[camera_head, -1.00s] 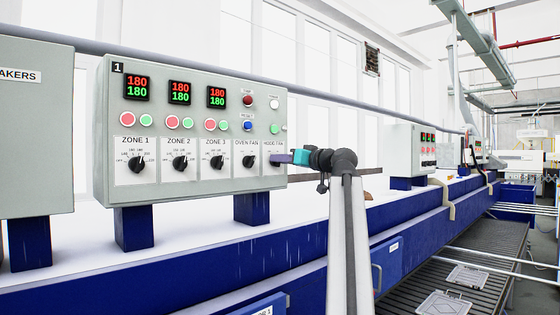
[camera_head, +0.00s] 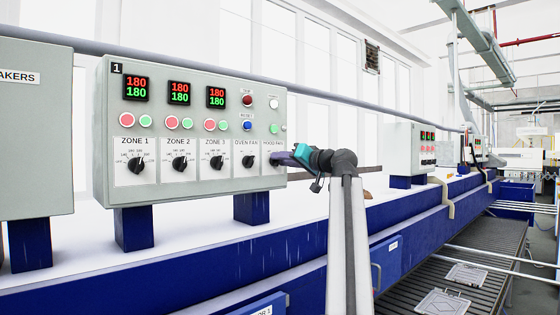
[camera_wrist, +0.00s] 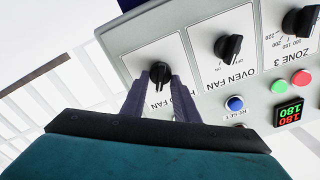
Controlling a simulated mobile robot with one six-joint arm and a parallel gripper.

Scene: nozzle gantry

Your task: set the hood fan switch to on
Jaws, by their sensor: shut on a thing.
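The hood fan switch (camera_wrist: 159,74) is a black rotary knob on a white label plate at the panel's lower right corner. In the wrist view, the two purple fingers of my gripper (camera_wrist: 160,82) are shut on this knob, one on each side. In the head view, my gripper (camera_head: 279,159) reaches the panel from the right and hides the knob. The "HOOD FAN" label is partly covered by the fingers in the wrist view. The knob's pointer setting is hard to read.
The grey control panel (camera_head: 210,91) also carries an oven fan knob (camera_head: 250,160), a zone 3 knob (camera_head: 217,162), several buttons and displays. The oven fan knob (camera_wrist: 228,46) is close beside my fingers in the wrist view.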

